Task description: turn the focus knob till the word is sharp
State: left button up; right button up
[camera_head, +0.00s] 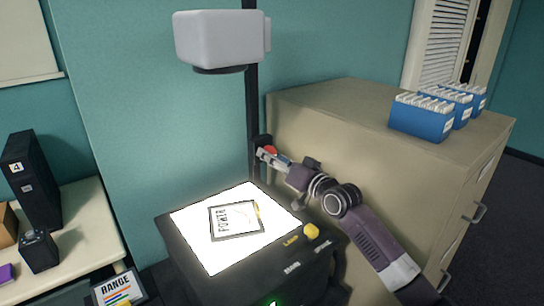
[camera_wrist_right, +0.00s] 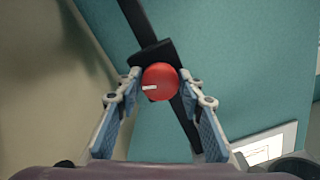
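The red focus knob (camera_head: 270,150) sits on the projector's black column (camera_head: 252,105). In the right wrist view the knob (camera_wrist_right: 160,82) is a round red face with a white pointer mark toward the left. My right gripper (camera_head: 266,158) is at the knob in the head view. A framed transparency (camera_head: 236,218) with dark letters lies on the lit stage (camera_head: 190,230). The projected word is not clearly in view. My left gripper is out of view.
The projector head (camera_head: 220,38) hangs above the stage. A beige cabinet (camera_head: 340,105) with blue file boxes (camera_head: 420,117) stands close on the right. A cream table (camera_head: 90,225) with a black binder (camera_head: 30,180) is at left. A yellow knob (camera_head: 311,231) is on the stage's front.

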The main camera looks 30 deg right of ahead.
jog(key=o, duration=0.3)
notch_tip(320, 180, up, 10)
jog(key=shift+f, duration=0.1)
dwell(0.4)
dwell(0.5)
